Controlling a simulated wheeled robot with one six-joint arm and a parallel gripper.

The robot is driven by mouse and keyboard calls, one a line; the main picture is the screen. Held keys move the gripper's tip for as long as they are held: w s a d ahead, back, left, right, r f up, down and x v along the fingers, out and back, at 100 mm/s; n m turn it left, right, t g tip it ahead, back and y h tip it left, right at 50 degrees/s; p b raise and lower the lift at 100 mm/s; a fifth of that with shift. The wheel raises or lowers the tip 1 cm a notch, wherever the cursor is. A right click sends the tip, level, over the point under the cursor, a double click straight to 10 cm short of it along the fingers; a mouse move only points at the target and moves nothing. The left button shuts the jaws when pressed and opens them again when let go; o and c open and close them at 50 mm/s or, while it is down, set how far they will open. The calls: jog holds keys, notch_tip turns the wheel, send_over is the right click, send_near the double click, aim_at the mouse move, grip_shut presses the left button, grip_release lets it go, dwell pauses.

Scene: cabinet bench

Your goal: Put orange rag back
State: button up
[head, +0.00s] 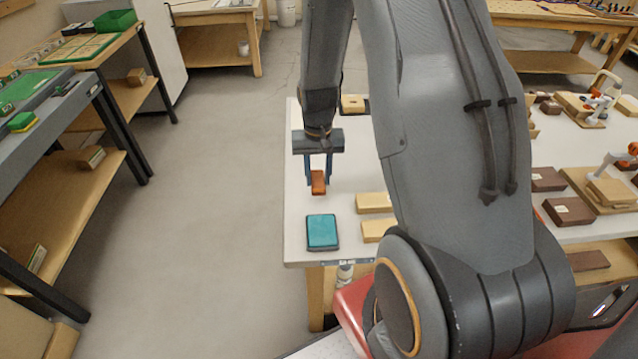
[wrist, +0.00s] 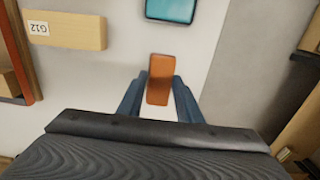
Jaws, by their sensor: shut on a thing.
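The orange rag (head: 318,182) is a small, flat, folded-looking block. My gripper (head: 318,180) points down over the left part of the white table and is shut on the rag. In the wrist view the rag (wrist: 160,80) sits between the two blue fingers of my gripper (wrist: 160,92). I cannot tell for sure whether it touches the table or hangs just above it. A teal pad with a dark edge (head: 322,232) lies on the table nearer to me, and it also shows at the top of the wrist view (wrist: 172,10).
The white table (head: 300,205) has free room around the rag. Light wooden blocks (head: 375,203) lie to its right; one, labelled G12 (wrist: 65,30), shows in the wrist view. The table's left edge is close, with open floor (head: 220,200) beyond. My arm hides the table's middle.

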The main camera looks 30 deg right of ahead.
aim_at(318, 180)
jog(key=shift+f+p, duration=0.45)
jog(key=shift+f, duration=1.3)
jog(key=shift+f, duration=0.1)
jog(key=o, duration=1)
notch_tip(318, 180, up, 11)
jog(key=b, duration=0.3)
jog(key=shift+f, duration=0.1)
jog(key=shift+r, duration=0.55)
jog(key=s+a+r+n, duration=0.1)
jog(key=s+a+r, duration=0.1)
jog(key=s+a, duration=0.1)
jog(key=s+a+r+n+t, duration=0.1)
jog(key=s+a+r+n, duration=0.1)
jog(key=s, duration=0.3)
jog(key=s+a+r+n, duration=0.1)
jog(key=s+a+r, duration=0.1)
jog(key=s+a, duration=0.2)
jog(key=shift+s+a+r+n+t, duration=0.1)
jog(key=shift+s+a+n+t, duration=0.2)
jog(key=shift+s+a, duration=0.15)
